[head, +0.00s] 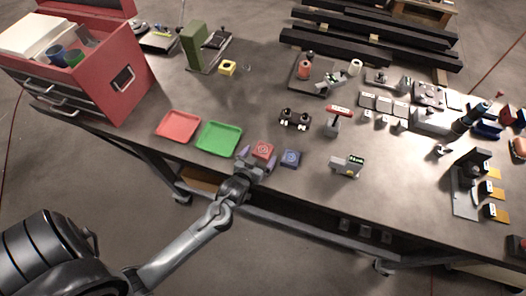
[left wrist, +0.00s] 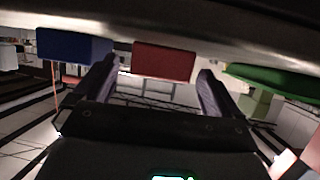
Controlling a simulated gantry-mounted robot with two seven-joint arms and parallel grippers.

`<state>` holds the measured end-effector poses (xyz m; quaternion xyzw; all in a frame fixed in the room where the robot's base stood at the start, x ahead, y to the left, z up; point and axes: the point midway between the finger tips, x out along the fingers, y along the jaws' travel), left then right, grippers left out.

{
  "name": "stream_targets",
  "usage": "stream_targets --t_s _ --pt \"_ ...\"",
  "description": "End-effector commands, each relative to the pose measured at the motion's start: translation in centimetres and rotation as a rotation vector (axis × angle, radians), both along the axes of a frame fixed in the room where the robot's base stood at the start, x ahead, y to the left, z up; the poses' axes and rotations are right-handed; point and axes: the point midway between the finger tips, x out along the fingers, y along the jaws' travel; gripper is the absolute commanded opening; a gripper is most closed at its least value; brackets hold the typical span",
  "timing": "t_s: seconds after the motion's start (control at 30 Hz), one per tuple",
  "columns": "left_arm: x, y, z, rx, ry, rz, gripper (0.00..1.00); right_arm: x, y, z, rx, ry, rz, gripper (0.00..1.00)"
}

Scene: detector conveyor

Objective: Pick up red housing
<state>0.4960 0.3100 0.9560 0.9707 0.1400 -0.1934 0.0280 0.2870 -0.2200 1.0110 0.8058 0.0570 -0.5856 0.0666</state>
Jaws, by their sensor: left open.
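The red housing (head: 263,149) is a small red block with a pale round mark on top, sitting near the front edge of the table. My left gripper (head: 257,158) is open at the housing, with its fingers on either side. In the left wrist view the red housing (left wrist: 163,62) shows between the two spread fingers of the left gripper (left wrist: 157,68), with gaps on both sides. My right gripper is not in view.
A blue housing (head: 291,158) sits close to the right. A green tray (head: 219,138) and a red tray (head: 178,126) lie to the left. A red tool chest (head: 122,75) stands at far left. Small devices crowd the right side of the table (head: 300,195).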

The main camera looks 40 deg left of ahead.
Motion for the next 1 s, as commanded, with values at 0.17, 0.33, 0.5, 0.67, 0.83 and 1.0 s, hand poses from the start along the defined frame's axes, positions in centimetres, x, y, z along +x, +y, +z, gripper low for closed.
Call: stream_targets --t_s 0.17,0.33,0.5,0.67,0.83,1.0 --pt "2.1 0.6 -0.7 0.001 -0.001 0.0 0.98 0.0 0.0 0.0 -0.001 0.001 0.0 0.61" --pt "3.0 0.9 -1.1 0.0 0.0 -0.001 0.98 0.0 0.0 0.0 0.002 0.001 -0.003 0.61" --pt "3.0 0.9 -1.1 0.0 0.0 -0.001 0.98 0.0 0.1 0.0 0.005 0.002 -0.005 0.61" --pt "3.0 0.9 -1.1 0.0 0.0 -0.001 0.81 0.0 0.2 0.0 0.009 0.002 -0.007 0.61" --pt "3.0 0.9 -1.1 0.0 0.0 0.0 0.55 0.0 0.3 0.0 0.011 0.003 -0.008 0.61" --pt "3.0 0.9 -1.1 0.0 0.0 0.0 0.29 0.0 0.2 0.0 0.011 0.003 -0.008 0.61"
